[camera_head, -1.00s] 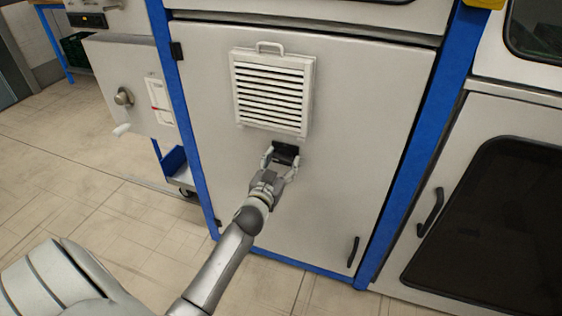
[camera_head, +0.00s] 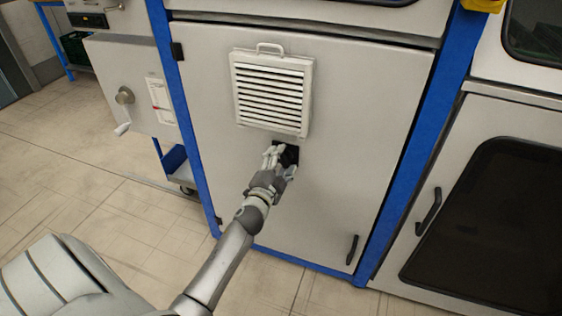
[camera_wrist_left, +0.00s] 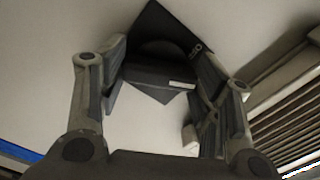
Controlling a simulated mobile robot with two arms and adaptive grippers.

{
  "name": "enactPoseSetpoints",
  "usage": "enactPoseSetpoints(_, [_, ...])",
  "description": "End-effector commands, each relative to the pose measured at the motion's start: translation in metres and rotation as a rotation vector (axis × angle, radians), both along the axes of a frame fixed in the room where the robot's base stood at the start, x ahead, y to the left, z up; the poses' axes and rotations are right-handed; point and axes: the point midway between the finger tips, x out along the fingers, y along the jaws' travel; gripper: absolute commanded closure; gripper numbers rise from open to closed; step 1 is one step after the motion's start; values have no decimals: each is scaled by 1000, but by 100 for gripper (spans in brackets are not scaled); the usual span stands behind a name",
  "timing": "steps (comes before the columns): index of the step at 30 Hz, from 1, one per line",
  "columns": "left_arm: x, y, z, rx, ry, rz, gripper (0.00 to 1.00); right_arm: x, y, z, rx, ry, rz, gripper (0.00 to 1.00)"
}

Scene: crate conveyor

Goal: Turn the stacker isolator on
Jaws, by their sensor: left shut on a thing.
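The stacker isolator (camera_head: 290,154) is a black switch on the pale cabinet door, just below the vent. In the left wrist view its black square plate (camera_wrist_left: 158,22) stands cornerwise in the picture, with a dark handle (camera_wrist_left: 150,75) bearing a small white mark. My right gripper is not in view.
The louvred vent (camera_head: 272,92) projects from the door just above the isolator. Blue frame posts (camera_head: 415,150) flank the door, and a black door handle (camera_head: 352,250) is low on its right. A grey box with a crank (camera_head: 124,97) stands at the left.

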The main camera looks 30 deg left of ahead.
Motion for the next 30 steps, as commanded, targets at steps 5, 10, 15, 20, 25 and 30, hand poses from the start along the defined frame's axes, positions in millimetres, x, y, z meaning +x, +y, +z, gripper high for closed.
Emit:
enactPoseSetpoints(5, [0,0,-1,153,39,-1,65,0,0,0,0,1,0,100])
enactPoseSetpoints(10, [0,-1,-1,276,68,-2,65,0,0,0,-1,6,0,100])
enactPoseSetpoints(15, [0,-1,-1,367,90,-1,65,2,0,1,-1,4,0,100])
enactPoseSetpoints(20, [0,-1,-1,422,103,-1,65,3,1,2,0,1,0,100])
enactPoseSetpoints(25, [0,-1,-1,451,110,-1,65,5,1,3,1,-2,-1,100])
enactPoseSetpoints(30, [0,-1,-1,457,113,-1,65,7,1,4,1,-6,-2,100])
